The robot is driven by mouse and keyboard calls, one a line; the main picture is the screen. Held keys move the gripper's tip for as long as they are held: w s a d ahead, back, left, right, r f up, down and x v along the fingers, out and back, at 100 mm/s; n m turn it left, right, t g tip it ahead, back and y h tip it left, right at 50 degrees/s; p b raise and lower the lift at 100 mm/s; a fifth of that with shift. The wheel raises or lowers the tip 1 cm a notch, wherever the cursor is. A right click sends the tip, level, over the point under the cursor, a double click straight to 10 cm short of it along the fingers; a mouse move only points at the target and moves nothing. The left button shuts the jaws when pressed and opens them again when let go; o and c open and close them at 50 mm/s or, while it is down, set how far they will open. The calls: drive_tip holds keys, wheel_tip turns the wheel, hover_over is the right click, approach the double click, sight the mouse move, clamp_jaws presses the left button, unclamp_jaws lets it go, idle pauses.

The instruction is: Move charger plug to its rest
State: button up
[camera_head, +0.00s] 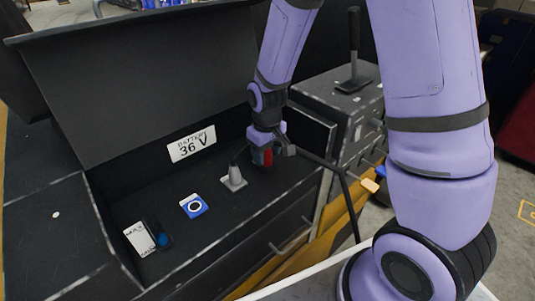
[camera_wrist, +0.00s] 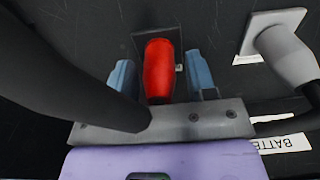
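A red plug (camera_wrist: 158,72), likely the charger plug, stands at a dark square plate (camera_wrist: 141,40) inside the black battery bay. Its red side also shows in the head view (camera_head: 262,157). My gripper (camera_wrist: 160,78) is around it, one blue-grey finger on each side, with a narrow gap visible on both sides. In the head view my gripper (camera_head: 265,153) points down into the bay. A thick black cable crosses the wrist view's left side. A grey plug (camera_head: 234,177) on a light square plate stands left of my gripper. I cannot tell which thing is the rest.
A tilted black lid (camera_head: 145,85) rises behind the bay, with a "BATTERY 36 V" label (camera_head: 192,145). A blue-and-white round piece (camera_head: 194,206) and a white MAX card (camera_head: 139,238) lie further left. A black lever (camera_head: 354,50) stands at right. A black cable (camera_head: 344,185) hangs over the front edge.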

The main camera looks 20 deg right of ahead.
drive_tip(key=shift+s+d+f, duration=0.1)
drive_tip(key=shift+s+f, duration=0.4)
drive_tip(key=shift+f, duration=0.05)
clamp_jaws()
drive_tip(key=shift+w+r+g, duration=0.25)
drive_tip(key=shift+r+g, duration=0.05)
drive_tip(key=shift+r, duration=0.5)
drive_tip(key=shift+w+r, duration=0.15)
drive_tip(key=shift+r, duration=2.05)
